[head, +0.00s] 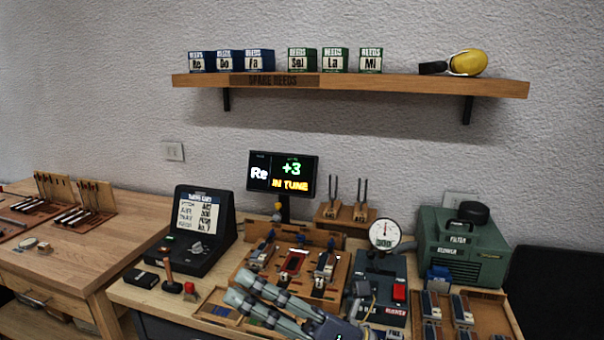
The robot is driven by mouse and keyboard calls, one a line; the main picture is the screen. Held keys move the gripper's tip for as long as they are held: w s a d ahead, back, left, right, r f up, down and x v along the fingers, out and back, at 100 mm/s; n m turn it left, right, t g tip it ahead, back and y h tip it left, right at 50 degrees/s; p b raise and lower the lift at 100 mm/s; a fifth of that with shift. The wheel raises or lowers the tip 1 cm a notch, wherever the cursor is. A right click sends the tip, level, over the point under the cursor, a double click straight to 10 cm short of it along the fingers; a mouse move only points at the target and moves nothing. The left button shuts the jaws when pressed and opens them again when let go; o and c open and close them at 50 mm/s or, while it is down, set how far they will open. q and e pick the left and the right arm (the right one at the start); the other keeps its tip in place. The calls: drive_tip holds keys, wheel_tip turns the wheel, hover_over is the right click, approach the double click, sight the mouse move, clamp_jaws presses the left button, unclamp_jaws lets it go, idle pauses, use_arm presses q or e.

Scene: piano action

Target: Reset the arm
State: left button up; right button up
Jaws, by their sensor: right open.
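My right gripper (239,287) reaches in from the bottom edge, its two long grey fingers pointing left. The fingers are apart and I see nothing held between them. It is in front of a wooden work board (335,270) that carries several small metal-and-dark reed fixtures, and it hides part of the board's front. The height of the gripper above the board is hard to tell. My left gripper is not in view.
A black console (198,230) stands left of the board, with a small wood-handled tool (170,278) before it. A gauge (385,233) on a dark unit and a green blower box (462,245) stand right. A display (282,174) reads "Re +3 in tune". A shelf (350,84) hangs above.

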drive_tip(key=w+d+f+m+t+h, duration=0.2)
drive_tip(key=w+d+m+t+h, duration=0.2)
drive_tip(key=d+m+t+h, duration=0.6)
drive_tip(key=w+d+f+m+t+h, duration=0.25)
drive_tip(key=w+d+m+t, duration=0.2)
drive_tip(key=m, duration=0.85)
drive_tip(key=s+d+f+m+g+h, duration=0.25)
drive_tip(key=d+f+m+h, duration=0.3)
drive_tip(key=f, duration=0.35)
drive_tip(key=s+d+f+m+g+h, duration=0.2)
drive_tip(key=d+f+m+g+h, duration=0.35)
drive_tip(key=f, duration=0.45)
drive_tip(key=s+d+f+m+g+y, duration=0.1)
drive_tip(key=s+f+m+g, duration=0.25)
drive_tip(key=s+f, duration=0.55)
drive_tip(key=s+d+f+m+g+y, duration=0.1)
drive_tip(key=s+f+m+g, duration=0.35)
drive_tip(key=s, duration=0.75)
wheel_tip(320, 180, down, 27)
drive_tip(key=s+n+g, duration=0.2)
drive_tip(key=s, duration=0.1)
drive_tip(key=s+d+f+g, duration=0.1)
drive_tip(key=s+d+f, duration=0.1)
drive_tip(key=s+f, duration=1.5)
drive_tip(key=shift+d, duration=0.4)
